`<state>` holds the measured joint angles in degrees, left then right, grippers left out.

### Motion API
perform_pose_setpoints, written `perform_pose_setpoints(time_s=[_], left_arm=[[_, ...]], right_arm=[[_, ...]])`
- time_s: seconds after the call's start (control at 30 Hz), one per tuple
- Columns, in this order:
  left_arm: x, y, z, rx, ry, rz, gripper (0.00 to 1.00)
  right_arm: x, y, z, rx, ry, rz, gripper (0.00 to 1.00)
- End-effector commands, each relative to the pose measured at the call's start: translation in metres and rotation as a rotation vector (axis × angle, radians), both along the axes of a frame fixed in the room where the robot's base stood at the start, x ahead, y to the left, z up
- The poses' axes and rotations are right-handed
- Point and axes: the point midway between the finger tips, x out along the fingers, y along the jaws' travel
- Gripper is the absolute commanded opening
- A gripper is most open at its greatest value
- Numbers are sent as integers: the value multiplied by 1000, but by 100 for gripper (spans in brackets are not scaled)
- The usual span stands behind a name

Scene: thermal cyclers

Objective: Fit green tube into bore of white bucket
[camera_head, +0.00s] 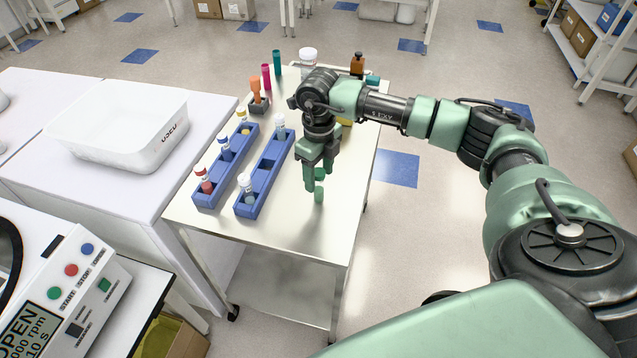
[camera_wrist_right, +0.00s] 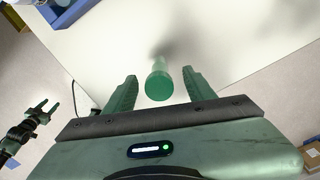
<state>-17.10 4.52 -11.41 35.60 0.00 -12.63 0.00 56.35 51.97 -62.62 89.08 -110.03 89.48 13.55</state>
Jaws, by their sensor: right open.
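The green tube (camera_head: 319,192) stands upright on the steel cart, below my right gripper (camera_head: 317,172). In the right wrist view the right gripper (camera_wrist_right: 159,88) is open, with the green tube (camera_wrist_right: 159,86) between its two fingers and a gap on each side. My left gripper (camera_wrist_right: 46,107) shows in the right wrist view at the left, fingers apart and empty; it is outside the head view. A wide white tub (camera_head: 120,130) stands on the left bench; no bore shows in it. I cannot identify a white bucket with a bore.
Two blue racks (camera_head: 226,167) (camera_head: 265,172) with capped tubes stand left of the gripper. Farther back are a magenta tube (camera_head: 266,77), a teal tube (camera_head: 277,62), a white jar (camera_head: 308,56) and a brown bottle (camera_head: 357,64). A machine panel (camera_head: 75,285) reads OPEN. The cart's front is clear.

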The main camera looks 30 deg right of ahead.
Motion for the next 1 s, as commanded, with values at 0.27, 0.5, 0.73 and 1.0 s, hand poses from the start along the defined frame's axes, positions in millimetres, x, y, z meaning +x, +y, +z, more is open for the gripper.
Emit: perform_pose_setpoints(time_s=[0.27,0.5,0.73,1.0], left_arm=[[8,-1,0,-2,-13,-1,51],[-4,0,0,0,5,-1,51],[-5,0,-1,1,7,-2,51],[-4,0,-6,0,6,-2,51]], right_arm=[[0,0,-1,1,-1,0,41],[0,1,-1,1,-1,0,0],[0,1,-1,1,-1,0,0],[2,1,16,3,-4,0,0]])
